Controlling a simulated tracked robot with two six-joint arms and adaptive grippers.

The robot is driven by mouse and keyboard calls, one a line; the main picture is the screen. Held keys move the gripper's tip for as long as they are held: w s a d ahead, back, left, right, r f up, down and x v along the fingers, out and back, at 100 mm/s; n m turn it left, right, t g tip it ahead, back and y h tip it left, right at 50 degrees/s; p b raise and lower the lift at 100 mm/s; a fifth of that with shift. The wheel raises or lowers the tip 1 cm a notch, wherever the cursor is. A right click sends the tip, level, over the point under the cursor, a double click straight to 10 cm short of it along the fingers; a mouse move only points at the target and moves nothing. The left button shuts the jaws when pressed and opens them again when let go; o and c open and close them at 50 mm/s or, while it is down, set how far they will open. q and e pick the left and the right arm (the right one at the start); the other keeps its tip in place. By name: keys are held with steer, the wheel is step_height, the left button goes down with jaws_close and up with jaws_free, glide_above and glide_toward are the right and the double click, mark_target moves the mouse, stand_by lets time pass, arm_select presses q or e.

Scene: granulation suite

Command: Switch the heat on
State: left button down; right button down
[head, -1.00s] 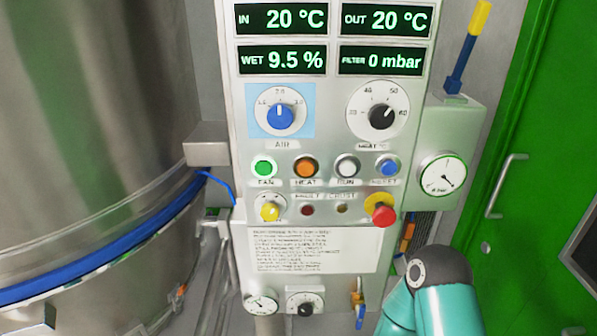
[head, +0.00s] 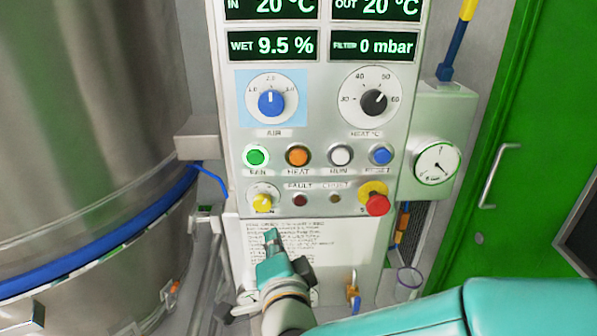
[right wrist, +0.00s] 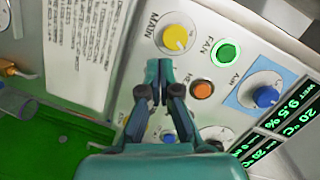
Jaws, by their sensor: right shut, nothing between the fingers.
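The orange HEAT button (head: 297,156) sits on the control panel (head: 320,205) between the green FAN button (head: 256,156) and the white RUN button (head: 340,155). FAN looks lit bright green. The HEAT °C dial (head: 373,102) is above on the right. My right gripper (head: 271,238) is shut and empty, in front of the printed sheet, below and left of HEAT. In the right wrist view the shut fingertips (right wrist: 159,68) point between the yellow MAIN knob (right wrist: 176,38) and the HEAT button (right wrist: 202,90), apart from the button. My left gripper is not in view.
The red stop button (head: 377,204) sticks out at the panel's lower right. A steel vessel (head: 90,110) stands at left. A gauge box (head: 437,110) and a green door (head: 500,130) are at right. Displays read WET 9.5 %, FILTER 0 mbar.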

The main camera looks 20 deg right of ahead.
mark_target(298, 160)
steer(key=s+d+r+m+t+h, duration=0.1)
steer(key=s+d+r+m+h, duration=0.2)
steer(key=s+r+m, duration=0.3)
step_height(298, 160, up, 4)
steer(key=shift+s+f, duration=0.1)
steer(key=shift+s, duration=0.1)
steer(key=p+x, duration=0.3)
steer(key=x, duration=1.1)
steer(key=shift+a, duration=0.1)
steer(key=shift+w, duration=0.1)
